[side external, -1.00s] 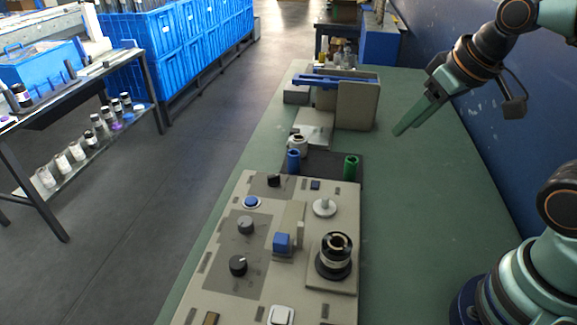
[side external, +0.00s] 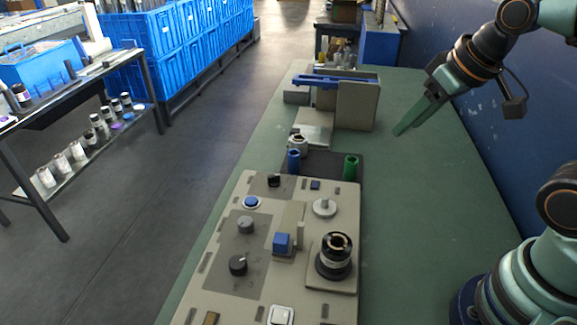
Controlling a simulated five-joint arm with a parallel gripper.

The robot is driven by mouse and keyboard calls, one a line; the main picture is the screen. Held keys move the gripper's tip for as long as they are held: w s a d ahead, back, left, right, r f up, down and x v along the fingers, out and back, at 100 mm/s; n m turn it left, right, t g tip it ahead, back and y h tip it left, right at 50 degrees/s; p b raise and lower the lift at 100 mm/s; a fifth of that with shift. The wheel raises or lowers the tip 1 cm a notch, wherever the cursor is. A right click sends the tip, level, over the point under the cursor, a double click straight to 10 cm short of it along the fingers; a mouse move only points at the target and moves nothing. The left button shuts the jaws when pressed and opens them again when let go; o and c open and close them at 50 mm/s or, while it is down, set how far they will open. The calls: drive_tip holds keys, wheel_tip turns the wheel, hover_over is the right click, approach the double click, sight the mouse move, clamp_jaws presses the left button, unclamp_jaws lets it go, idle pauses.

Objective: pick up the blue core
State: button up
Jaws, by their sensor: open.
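The blue core (side external: 294,160) is a small upright cylinder on a dark mat (side external: 325,161), behind the beige control panel. A green core (side external: 351,167) stands upright on the same mat, to its right. My gripper (side external: 400,131) is in the air above the green table, to the right of and higher than both cores, with its fingers pointing down and left. It is apart from the blue core and holds nothing visible. The two fingers overlap from this side, so the gap between them is hard to see.
The beige panel (side external: 215,275) carries knobs, a blue-tipped lever (side external: 282,243) and a dark spool (side external: 335,255). A grey-white round part (side external: 298,142) stands just behind the blue core. A beige box-shaped unit (side external: 357,105) with a blue bar stands farther back. The table's right side (side external: 430,200) is clear.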

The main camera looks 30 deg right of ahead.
drive_tip(key=shift+o, duration=0.3)
drive_tip(key=o, duration=0.4)
drive_tip(key=shift+w, duration=0.1)
drive_tip(key=m+g, duration=0.6)
drive_tip(key=m, duration=1.1)
hover_over(294, 155)
wheel_tip(294, 155, down, 12)
wheel_tip(294, 155, down, 11)
drive_tip(key=shift+f, duration=0.15)
